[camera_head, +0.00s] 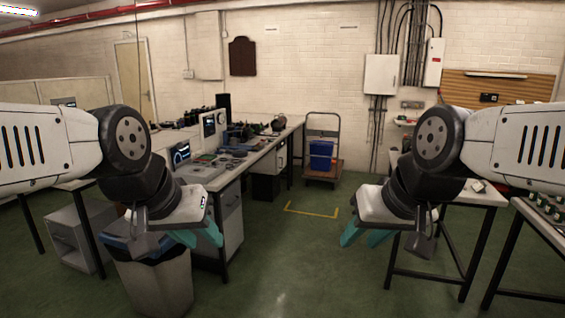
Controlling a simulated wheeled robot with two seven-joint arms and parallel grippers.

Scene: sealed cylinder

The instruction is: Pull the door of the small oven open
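I cannot pick out a small oven with certainty. A grey box-shaped unit (76,238) stands on the floor at the left, under a table; whether it is an oven or has a door is unclear. My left gripper (199,240) hangs over the floor left of centre, its teal fingers apart and empty. My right gripper (362,240) hangs right of centre, its teal fingers also apart and empty. Neither gripper touches anything that I can see.
A bin (158,283) stands below my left gripper. A workbench (262,152) with instruments runs back at left. A trolley (322,177) carries a blue crate (321,154). Tables stand at right. The green floor (285,265) in the middle is clear.

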